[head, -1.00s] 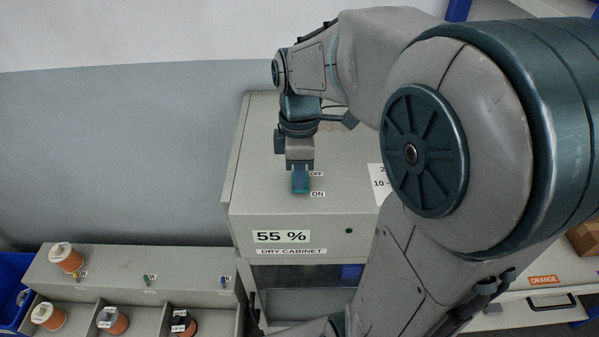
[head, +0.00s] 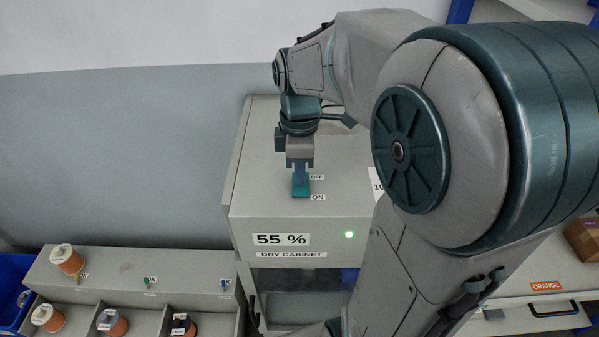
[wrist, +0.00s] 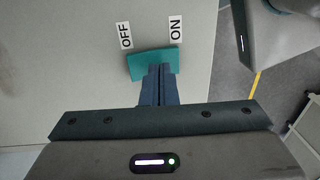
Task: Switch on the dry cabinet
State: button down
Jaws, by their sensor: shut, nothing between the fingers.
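The dry cabinet (head: 300,216) stands at the middle of the head view, with a front display reading 55 %. The small lamp (head: 349,235) on its front is lit green. On its top is a teal switch (head: 301,193) between the OFF and ON labels; it also shows in the wrist view (wrist: 140,62). My gripper (head: 300,176) points down at the switch, its shut fingers (wrist: 158,72) at the switch's ON side with nothing between them. The fingers hide part of the switch; touching or just apart I cannot tell.
A grey sorting rack (head: 130,262) with orange spools (head: 67,259) stands at lower left, beside a blue bin (head: 14,285). A drawer labelled ORANGE (head: 545,286) and a brown box (head: 584,240) are at the right. My arm covers the cabinet's right side.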

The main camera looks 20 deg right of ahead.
jog(key=shift+r+p, duration=0.45)
jog(key=shift+r, duration=0.15)
notch_tip(320, 180, up, 13)
jog(key=s, duration=0.1)
jog(key=shift+s+a+p, duration=0.3)
jog(key=shift+a+p, duration=0.05)
jog(key=shift+f, duration=0.2)
jog(key=m+t+b, duration=0.1)
jog(key=m+t, duration=0.4)
jog(key=m, duration=0.8)
send_near(300, 194)
jog(key=s+a+f, duration=0.1)
jog(key=s+f, duration=0.3)
jog(key=shift+a+m, duration=0.15)
jog(key=shift+m, duration=0.35)
jog(key=shift+s, duration=0.1)
